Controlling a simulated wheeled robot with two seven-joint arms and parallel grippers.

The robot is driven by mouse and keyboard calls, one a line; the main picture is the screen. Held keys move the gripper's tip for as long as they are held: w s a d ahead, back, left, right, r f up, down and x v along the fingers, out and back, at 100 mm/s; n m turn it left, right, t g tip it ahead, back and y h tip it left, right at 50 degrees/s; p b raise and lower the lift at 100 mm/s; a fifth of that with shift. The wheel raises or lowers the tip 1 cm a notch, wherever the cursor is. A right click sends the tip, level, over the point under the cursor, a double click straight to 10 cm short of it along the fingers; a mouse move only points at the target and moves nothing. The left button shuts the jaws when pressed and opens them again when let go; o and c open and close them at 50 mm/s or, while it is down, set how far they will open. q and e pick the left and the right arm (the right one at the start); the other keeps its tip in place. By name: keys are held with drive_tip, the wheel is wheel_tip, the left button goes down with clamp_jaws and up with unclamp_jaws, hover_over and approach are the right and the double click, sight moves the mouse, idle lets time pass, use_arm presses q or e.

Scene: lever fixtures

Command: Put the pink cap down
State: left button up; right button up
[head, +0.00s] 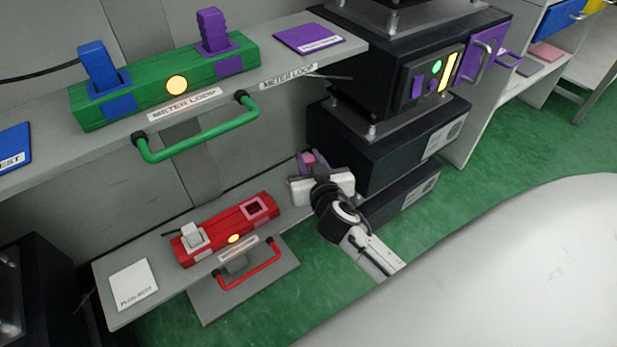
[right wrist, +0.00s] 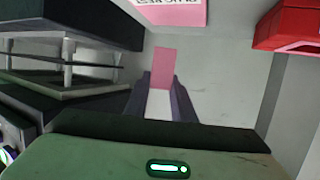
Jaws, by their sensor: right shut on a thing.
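The pink cap (right wrist: 164,62) is held between the purple fingers of my right gripper (right wrist: 162,88) in the right wrist view. In the head view my right gripper (head: 311,163) is at the right end of the lower shelf, with a little of the pink cap (head: 308,158) showing. A pink pad with a printed label (right wrist: 170,12) lies beyond the cap in the right wrist view; in the head view I cannot make it out. Whether the cap touches the shelf I cannot tell. My left gripper is not in view.
A red fixture (head: 222,231) has a white plug (head: 193,237), an empty pink-rimmed socket (head: 256,208) and a red handle (head: 250,277). A white pad (head: 133,284) lies at left. The green fixture (head: 150,85) is on the upper shelf. Black boxes (head: 370,150) stand close by my right gripper.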

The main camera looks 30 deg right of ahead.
wheel_tip(320, 180, down, 4)
drive_tip(key=shift+r+b, duration=0.25)
drive_tip(key=shift+b, duration=0.55)
drive_tip(key=shift+f, duration=0.5)
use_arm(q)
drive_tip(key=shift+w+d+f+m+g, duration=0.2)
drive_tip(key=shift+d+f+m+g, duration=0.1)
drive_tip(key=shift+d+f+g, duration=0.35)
use_arm(e)
drive_tip(key=shift+r, duration=0.1)
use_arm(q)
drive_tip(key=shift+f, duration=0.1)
use_arm(e)
drive_tip(key=shift+f+b, duration=0.25)
drive_tip(key=shift+b, duration=0.15)
drive_tip(key=o, duration=1.1)
drive_tip(key=shift+c, duration=0.2)
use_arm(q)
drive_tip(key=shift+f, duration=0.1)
